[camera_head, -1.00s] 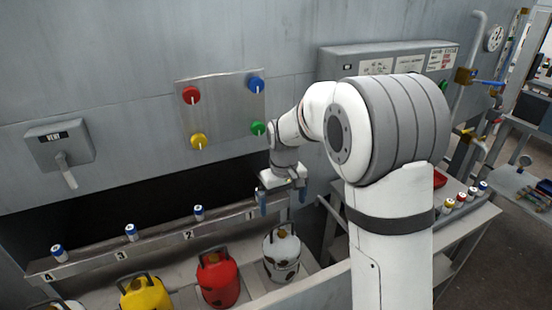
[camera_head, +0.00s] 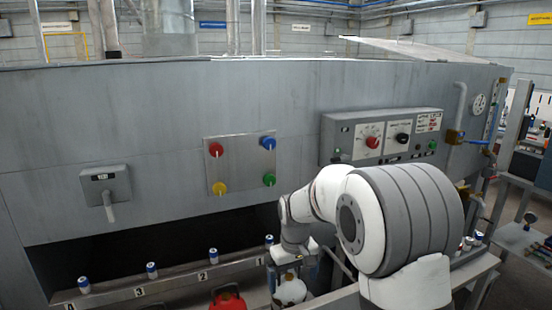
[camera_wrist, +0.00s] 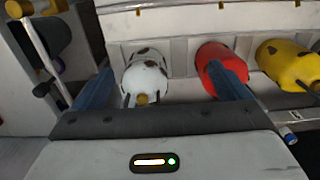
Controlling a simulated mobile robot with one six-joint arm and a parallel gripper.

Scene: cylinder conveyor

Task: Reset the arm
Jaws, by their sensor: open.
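My gripper (camera_head: 285,275) hangs at the right end of the ledge in the head view, above the white gas cylinder (camera_head: 291,290). In the wrist view my gripper (camera_wrist: 160,70) shows two blue fingers spread wide with nothing held between them. The white, dark-spotted cylinder (camera_wrist: 145,75) appears beyond the gap. My white and grey arm is bent at the right of the head view.
A grey ledge (camera_head: 180,284) carries several blue-and-white caps, one (camera_head: 269,241) just left of my gripper. A red cylinder (camera_wrist: 222,65) and a yellow cylinder (camera_wrist: 288,62) stand nearby. A button panel (camera_head: 240,165) and a control box (camera_head: 345,140) are on the wall behind.

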